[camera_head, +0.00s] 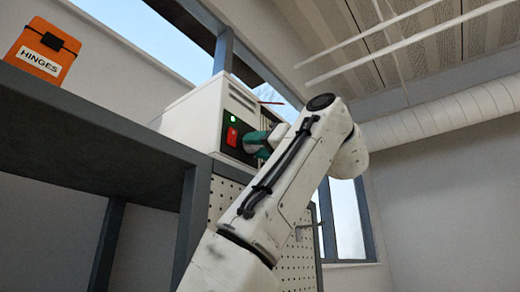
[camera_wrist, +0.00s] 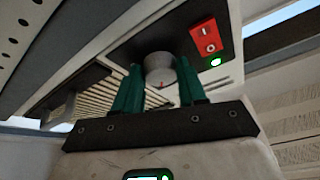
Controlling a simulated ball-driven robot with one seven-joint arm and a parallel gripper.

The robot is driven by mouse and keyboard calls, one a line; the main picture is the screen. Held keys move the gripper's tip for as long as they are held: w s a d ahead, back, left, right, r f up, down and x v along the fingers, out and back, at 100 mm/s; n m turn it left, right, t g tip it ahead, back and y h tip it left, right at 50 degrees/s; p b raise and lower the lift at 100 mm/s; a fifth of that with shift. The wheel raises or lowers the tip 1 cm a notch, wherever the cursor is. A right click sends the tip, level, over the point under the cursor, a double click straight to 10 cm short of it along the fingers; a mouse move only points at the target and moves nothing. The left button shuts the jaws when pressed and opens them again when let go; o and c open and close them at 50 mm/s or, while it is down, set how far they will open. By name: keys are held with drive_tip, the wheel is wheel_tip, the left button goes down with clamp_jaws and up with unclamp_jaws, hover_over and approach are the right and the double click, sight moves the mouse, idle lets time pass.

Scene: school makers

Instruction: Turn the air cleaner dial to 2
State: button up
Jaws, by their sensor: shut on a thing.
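The air cleaner (camera_head: 190,117) is a white box with a dark front panel, standing on the dark shelf. In the wrist view its round grey dial (camera_wrist: 160,68) has a small red mark on its lower edge. My gripper (camera_wrist: 158,85) has its green fingers on either side of the dial and is shut on it. In the head view my gripper (camera_head: 262,141) meets the panel just right of the red switch (camera_head: 232,136); the dial is hidden there. A green light (camera_head: 233,119) glows above the switch. I cannot read any numbers around the dial.
An orange box labelled HINGES (camera_head: 42,52) stands on the dark shelf (camera_head: 90,120) at the left. A white pegboard (camera_head: 290,245) is below the air cleaner, behind my arm. The air to the right of my arm is clear.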

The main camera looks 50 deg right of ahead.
drive_tip(key=m+h, duration=0.1)
drive_tip(key=m, duration=0.1)
drive_tip(key=m+g+h+p, duration=0.1)
drive_tip(key=m, duration=0.1)
drive_tip(key=m+h, duration=0.1)
drive_tip(key=m, duration=0.2)
drive_tip(key=shift+a+r+g+p, duration=0.25)
drive_tip(key=shift+g+p, duration=0.05)
drive_tip(key=shift+m+h, duration=0.3)
drive_tip(key=o, duration=1.1)
drive_tip(key=shift+c, duration=0.2)
drive_tip(key=shift+f, duration=0.1)
drive_tip(key=shift+s+a+f+b, duration=0.1)
drive_tip(key=shift+s+f+b, duration=0.2)
drive_tip(key=shift+s, duration=0.25)
drive_tip(key=b+v, duration=0.4)
drive_tip(key=v, duration=0.5)
drive_tip(key=shift+s, duration=0.35)
